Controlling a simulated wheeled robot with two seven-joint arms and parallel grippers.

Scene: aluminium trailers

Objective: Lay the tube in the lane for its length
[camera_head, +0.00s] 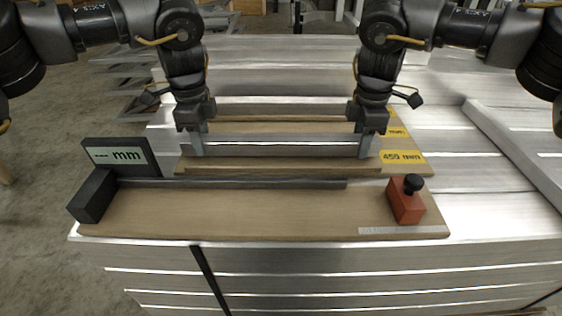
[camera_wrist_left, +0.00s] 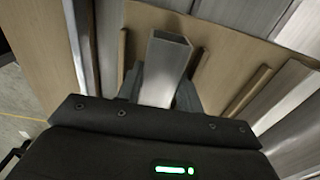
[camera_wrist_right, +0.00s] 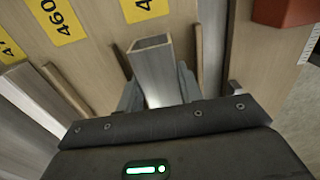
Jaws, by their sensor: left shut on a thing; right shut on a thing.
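A silvery square tube (camera_head: 280,151) is held level, left to right, by both grippers in the head view. My left gripper (camera_head: 196,150) is shut on it near its left end, and my right gripper (camera_head: 368,150) near its right end. The tube's open ends show in the left wrist view (camera_wrist_left: 168,65) and right wrist view (camera_wrist_right: 153,65). It lies over the near part of a wooden lane board (camera_head: 300,170), between thin wooden strips (camera_wrist_right: 198,60). Whether it touches the board is hard to tell. A yellow label (camera_head: 403,157) reading 459 mm sits beyond its right end.
A nearer gauge board (camera_head: 250,210) carries a black stop block (camera_head: 93,197), a dark rail (camera_head: 240,183) and a red block with black knob (camera_head: 406,202). A display (camera_head: 122,155) reads dashes and mm. Farther back are another silvery bar (camera_head: 280,127) and label (camera_head: 397,131).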

